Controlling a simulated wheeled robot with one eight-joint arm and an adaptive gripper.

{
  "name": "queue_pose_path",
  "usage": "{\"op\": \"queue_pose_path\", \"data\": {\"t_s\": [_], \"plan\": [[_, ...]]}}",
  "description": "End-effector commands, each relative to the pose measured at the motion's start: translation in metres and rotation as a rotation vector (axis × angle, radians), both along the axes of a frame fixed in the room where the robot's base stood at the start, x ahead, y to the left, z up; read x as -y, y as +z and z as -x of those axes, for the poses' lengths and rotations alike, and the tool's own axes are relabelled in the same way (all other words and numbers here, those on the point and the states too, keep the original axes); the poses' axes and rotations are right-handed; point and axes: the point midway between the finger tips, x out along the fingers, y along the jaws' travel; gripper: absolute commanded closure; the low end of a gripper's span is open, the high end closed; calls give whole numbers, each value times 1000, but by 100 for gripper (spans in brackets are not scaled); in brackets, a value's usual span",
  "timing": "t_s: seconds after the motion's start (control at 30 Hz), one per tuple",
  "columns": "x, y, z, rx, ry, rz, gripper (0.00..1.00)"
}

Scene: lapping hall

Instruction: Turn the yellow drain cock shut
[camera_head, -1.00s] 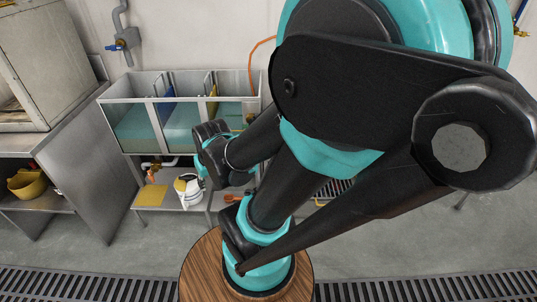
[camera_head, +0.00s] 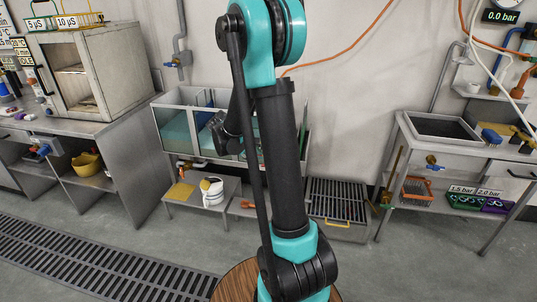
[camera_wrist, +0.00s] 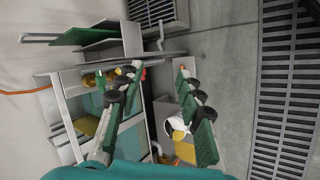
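A yellow fitting (camera_head: 189,163) shows small beneath the left part of the water tank (camera_head: 172,103) in the head view. Yellow parts (camera_wrist: 90,81) also show beside the left finger at the tank's end in the wrist view. I cannot tell for sure which is the drain cock or how its handle is turned. My gripper (camera_wrist: 158,70) is open and empty, its two green-padded fingers wide apart. In the head view my gripper (camera_head: 222,135) is in front of the tank, partly hidden by my arm. No contact with a cock is visible.
A low stand (camera_head: 183,205) below the tank holds a white jug (camera_head: 211,190) and a yellow cloth (camera_head: 181,192). A grated box (camera_head: 338,200) stands right of the tank. A sink bench (camera_head: 410,128) is farther right. Floor grating (camera_head: 90,262) runs along the front left.

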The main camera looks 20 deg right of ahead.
Motion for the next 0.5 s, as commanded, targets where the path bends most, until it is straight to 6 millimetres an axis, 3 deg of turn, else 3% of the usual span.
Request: {"op": "queue_pose_path", "data": {"t_s": [0.03,0.2,0.5], "plan": [[2,-5,-21,-18,19,48,63],[11,-22,-77,-86,80,223,63],[14,-67,-157,-213,155,522,63]]}}
